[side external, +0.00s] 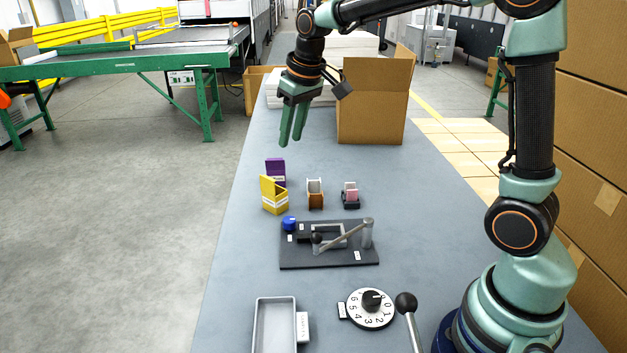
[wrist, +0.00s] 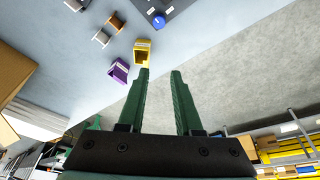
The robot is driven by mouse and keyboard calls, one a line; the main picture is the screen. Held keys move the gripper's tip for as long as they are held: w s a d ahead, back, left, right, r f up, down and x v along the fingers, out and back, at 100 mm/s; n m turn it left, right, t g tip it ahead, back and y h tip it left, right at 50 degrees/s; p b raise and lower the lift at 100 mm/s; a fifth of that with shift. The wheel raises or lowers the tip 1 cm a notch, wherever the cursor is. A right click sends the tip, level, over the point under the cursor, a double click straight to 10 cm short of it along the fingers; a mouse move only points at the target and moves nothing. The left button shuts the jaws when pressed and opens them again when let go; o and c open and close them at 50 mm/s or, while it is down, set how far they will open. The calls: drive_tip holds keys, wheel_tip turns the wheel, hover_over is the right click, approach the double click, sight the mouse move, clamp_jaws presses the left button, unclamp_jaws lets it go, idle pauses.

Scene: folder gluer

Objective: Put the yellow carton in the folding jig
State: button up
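The yellow carton (side external: 274,195), an open box with a raised flap and a white band, stands on the grey-blue table left of centre. It also shows in the wrist view (wrist: 142,45), just beyond the left fingertip. A dark plate with a grey frame, a lever and a blue knob, which looks like the folding jig (side external: 310,261), lies nearer the camera. Its edge and blue knob show at the top of the wrist view (wrist: 159,20). My gripper (side external: 291,142) is above the table, farther back than the carton. Its green fingers (wrist: 160,72) are apart with nothing between them.
A purple carton (side external: 276,167) stands right behind the yellow one. A brown-and-white item (side external: 315,194) and a pink-and-black item (side external: 350,195) stand to the right. A grey tray (side external: 259,330), a numbered dial (side external: 369,316) and a black-knobbed lever (side external: 406,304) are in front. A cardboard box (side external: 370,115) stands behind.

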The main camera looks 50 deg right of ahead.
drive_tip(key=s+a+t, duration=0.2)
drive_tip(key=s, duration=1.5)
drive_tip(key=shift+s+a, duration=0.3)
drive_tip(key=shift+s, duration=0.05)
